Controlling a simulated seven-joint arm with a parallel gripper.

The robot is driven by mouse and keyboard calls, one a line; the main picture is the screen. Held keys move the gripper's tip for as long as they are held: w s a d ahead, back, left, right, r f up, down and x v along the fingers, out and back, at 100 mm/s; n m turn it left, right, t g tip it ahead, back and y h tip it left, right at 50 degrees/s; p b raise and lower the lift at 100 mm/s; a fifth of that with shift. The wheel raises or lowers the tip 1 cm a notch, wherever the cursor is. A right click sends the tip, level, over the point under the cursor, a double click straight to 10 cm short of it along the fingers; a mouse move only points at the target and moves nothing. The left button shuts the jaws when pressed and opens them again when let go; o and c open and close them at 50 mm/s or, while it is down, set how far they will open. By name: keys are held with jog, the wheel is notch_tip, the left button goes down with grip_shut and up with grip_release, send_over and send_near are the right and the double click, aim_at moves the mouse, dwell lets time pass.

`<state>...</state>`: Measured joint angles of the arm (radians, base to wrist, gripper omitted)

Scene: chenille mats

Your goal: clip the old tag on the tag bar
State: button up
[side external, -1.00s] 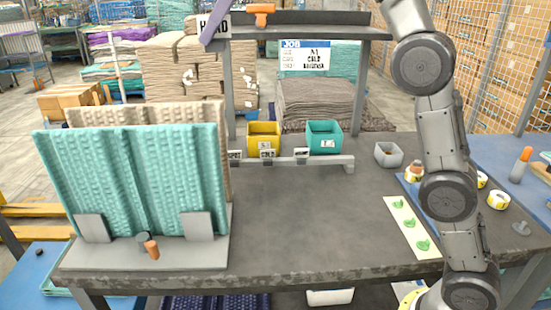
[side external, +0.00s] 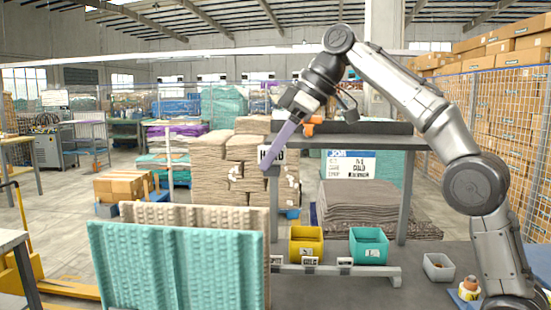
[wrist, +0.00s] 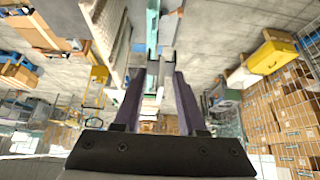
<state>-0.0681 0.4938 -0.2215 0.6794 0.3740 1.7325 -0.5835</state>
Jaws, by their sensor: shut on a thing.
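My gripper (side external: 267,168) is high in the side external view, its purple fingers slanting down to the left in front of the sign at the shelf's left end. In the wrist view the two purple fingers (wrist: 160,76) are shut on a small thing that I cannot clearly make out. The grey tag bar (side external: 335,270) stands low on the bench, below and to the right of the fingertips, well apart from them. Small lettered tags (side external: 345,262) show along it; their words are too small to read surely.
A yellow bin (side external: 306,246) and a teal bin (side external: 368,246) stand behind the bar. Upright teal mats (side external: 175,265) fill the left. A grey tub (side external: 438,267) stands right of the bar.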

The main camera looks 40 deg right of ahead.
jog(key=w+d+f, duration=0.6)
jog(key=d+f, duration=0.3)
jog(key=d, duration=0.3)
send_over(377, 269)
jog(key=f, duration=2.4)
jog(key=shift+s+d, duration=0.15)
jog(key=shift+d, duration=0.2)
jog(key=shift+f, duration=2.6)
jog(key=shift+s+f, duration=0.1)
jog(key=shift+f, duration=1.5)
